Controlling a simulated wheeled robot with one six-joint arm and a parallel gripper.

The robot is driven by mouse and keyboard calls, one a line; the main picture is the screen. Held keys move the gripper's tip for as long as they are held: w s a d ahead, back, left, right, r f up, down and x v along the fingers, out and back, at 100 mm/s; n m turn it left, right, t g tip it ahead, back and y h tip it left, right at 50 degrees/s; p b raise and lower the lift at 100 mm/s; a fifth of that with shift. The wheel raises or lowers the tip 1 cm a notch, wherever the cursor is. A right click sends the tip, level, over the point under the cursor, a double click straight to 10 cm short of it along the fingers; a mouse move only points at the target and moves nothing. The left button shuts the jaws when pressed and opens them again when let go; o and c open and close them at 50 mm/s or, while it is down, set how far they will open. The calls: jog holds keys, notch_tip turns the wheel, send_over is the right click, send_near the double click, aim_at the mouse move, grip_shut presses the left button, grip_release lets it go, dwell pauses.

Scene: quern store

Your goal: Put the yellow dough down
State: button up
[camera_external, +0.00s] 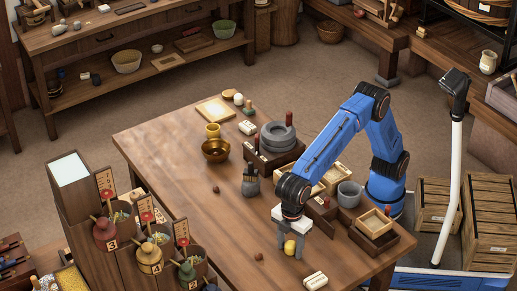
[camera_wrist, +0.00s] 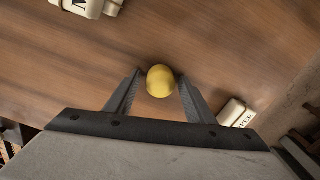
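The yellow dough (camera_wrist: 161,82) is a small round ball. It sits between the two fingertips of my gripper (camera_wrist: 160,76) in the wrist view, with a narrow strip of wood showing on each side of it. In the external view the dough (camera_external: 290,247) shows between the fingers of my gripper (camera_external: 289,249), low over the near part of the wooden table (camera_external: 190,215). The fingers look slightly wider apart than the ball. Whether the dough rests fully on the tabletop is hard to tell.
A pale labelled block (camera_external: 315,280) lies near the front edge, right of my gripper. The table's left-middle is mostly clear.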

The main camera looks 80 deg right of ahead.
aim_at(290, 243)
notch_tip(290, 243, up, 12)
jog(key=shift+r, duration=0.15)
dwell(0.5)
dwell(0.4)
